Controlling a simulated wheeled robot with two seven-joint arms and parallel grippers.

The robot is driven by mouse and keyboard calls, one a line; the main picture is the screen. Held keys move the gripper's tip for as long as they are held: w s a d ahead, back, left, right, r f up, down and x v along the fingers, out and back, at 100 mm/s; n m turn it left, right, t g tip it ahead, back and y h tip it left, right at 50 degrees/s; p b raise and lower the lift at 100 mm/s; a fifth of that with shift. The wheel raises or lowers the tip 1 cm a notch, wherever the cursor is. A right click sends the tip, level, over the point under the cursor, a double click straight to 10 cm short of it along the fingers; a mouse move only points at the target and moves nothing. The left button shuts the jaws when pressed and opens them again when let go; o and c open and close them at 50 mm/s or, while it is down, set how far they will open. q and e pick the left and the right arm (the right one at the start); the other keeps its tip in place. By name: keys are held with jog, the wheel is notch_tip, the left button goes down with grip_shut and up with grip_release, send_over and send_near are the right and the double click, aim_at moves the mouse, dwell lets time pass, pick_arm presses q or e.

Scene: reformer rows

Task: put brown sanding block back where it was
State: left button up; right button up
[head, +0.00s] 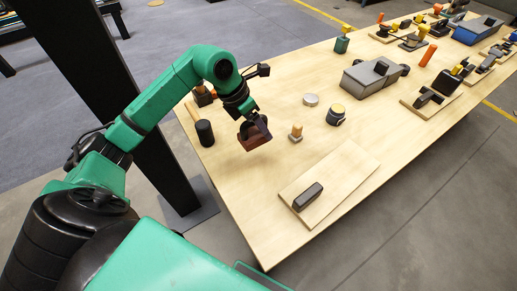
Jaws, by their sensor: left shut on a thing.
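The brown sanding block (255,133) is a dark reddish-brown block in the head view, held above the near left part of the wooden table (252,205). My left gripper (245,113) points down and is shut on it. A soft shadow lies on the table below the block, which looks apart from the surface. The fingers are small and partly hidden by the block. My right gripper is not in view.
A board (335,186) with a dark block (308,196) lies at the near edge. A black-headed mallet (204,131) is left of the held block. Several tools fill the far end.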

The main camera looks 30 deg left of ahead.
pick_arm(q)
notch_tip(320, 180, down, 10)
jog(key=shift+f+p, duration=0.1)
jog(key=shift+p, duration=0.25)
jog(key=o, duration=1.3)
jog(key=shift+a+r, duration=0.25)
jog(key=shift+r, duration=0.2)
jog(key=b+v, duration=0.1)
jog(key=v, duration=1)
jog(key=shift+s+r, duration=0.1)
jog(key=shift+r, duration=0.05)
